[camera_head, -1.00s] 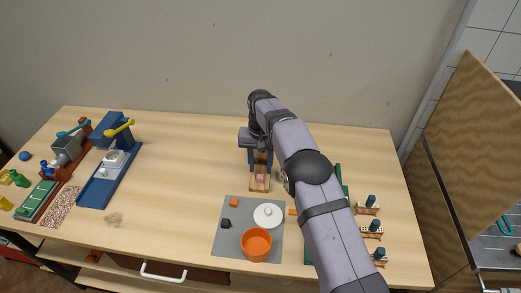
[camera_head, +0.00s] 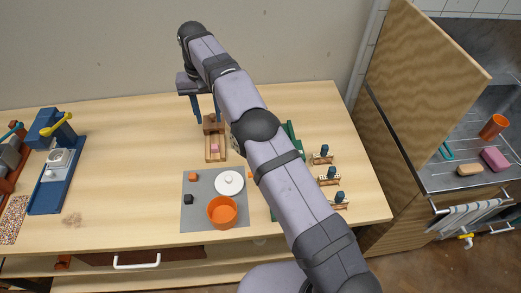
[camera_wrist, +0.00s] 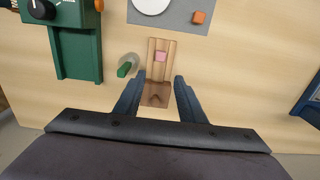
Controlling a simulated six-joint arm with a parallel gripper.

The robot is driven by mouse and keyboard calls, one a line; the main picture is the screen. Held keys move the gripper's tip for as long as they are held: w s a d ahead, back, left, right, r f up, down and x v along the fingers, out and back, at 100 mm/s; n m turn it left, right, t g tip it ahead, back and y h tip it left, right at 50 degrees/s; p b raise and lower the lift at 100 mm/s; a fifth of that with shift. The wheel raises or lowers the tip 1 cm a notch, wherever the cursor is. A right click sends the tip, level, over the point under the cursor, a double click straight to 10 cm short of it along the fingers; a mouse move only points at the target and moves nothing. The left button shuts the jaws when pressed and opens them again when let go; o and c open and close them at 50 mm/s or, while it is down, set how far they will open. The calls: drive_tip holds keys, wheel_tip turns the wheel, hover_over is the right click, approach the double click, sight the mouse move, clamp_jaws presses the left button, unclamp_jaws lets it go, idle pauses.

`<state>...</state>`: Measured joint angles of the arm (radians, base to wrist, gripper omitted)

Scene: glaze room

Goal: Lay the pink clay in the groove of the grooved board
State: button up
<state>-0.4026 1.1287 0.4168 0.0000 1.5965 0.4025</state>
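The grooved board (camera_head: 207,150) is pale wood, with a darker brown block (camera_head: 213,125) at its far end. The small pink clay (camera_head: 214,148) lies on the board. In the wrist view the pink clay (camera_wrist: 161,57) sits mid-width on the grooved board (camera_wrist: 152,70), along its grooved strip; how deep it sits I cannot tell. My gripper (camera_head: 207,115) is over the far end of the board. In the wrist view my gripper (camera_wrist: 158,80) is open and empty, its blue fingers either side of the brown block (camera_wrist: 156,95), apart from the clay.
A grey mat (camera_head: 194,216) in front of the board holds an orange pot (camera_head: 222,212), a white lid (camera_head: 230,183) and small cubes. The table left of the board is clear.

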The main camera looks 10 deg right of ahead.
drive_tip(key=s+d+r, duration=0.2)
drive_tip(key=s+d, duration=0.8)
drive_tip(key=d, duration=0.5)
drive_tip(key=s+d+f, duration=0.2)
drive_tip(key=s, duration=0.5)
drive_tip(key=s+d+f, duration=0.2)
drive_tip(key=s+d, duration=0.1)
drive_tip(key=s, duration=0.4)
drive_tip(key=s+d+f, duration=0.2)
drive_tip(key=s+d, duration=0.1)
drive_tip(key=s, duration=0.5)
drive_tip(key=shift+f, duration=0.25)
